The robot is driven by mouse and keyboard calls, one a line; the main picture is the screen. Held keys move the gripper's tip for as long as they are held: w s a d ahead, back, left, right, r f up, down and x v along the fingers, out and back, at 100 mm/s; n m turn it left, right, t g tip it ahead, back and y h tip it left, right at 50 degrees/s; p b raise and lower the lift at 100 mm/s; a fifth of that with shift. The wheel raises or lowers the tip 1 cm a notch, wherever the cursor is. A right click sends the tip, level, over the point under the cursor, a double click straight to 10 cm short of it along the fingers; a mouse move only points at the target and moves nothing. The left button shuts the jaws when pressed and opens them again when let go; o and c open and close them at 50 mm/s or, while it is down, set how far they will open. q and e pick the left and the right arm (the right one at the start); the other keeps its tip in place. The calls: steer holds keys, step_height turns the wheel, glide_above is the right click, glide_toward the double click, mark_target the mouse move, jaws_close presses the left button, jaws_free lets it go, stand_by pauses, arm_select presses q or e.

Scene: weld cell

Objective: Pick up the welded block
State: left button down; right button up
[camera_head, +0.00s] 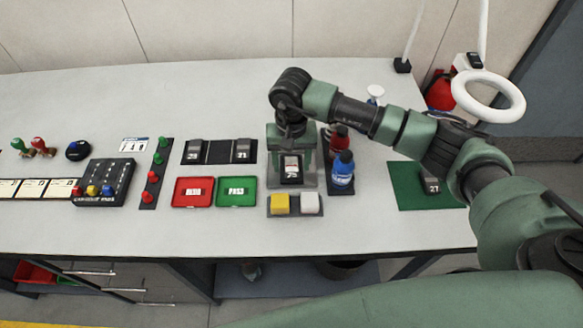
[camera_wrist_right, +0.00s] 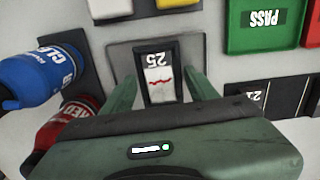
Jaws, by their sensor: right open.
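The welded block (camera_head: 291,172), dark with a light top face, sits on a grey plate on the bench in the head view. In the right wrist view the block (camera_wrist_right: 160,84) shows the number 25 and a red wavy line on its face. My right gripper (camera_head: 292,152) is over it, pointing down. In the right wrist view the open fingers of my right gripper (camera_wrist_right: 162,90) stand on either side of the block, with visible gaps. The wrist body hides the near end of the block there. My left gripper is not in view.
Blue and red bottles (camera_head: 342,170) stand close to the right. Red (camera_head: 193,200) and green (camera_head: 236,200) trays lie left. Block 27 (camera_head: 432,187) rests on a green mat (camera_head: 407,190).

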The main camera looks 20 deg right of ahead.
jaws_close()
steer(key=shift+r, duration=0.1)
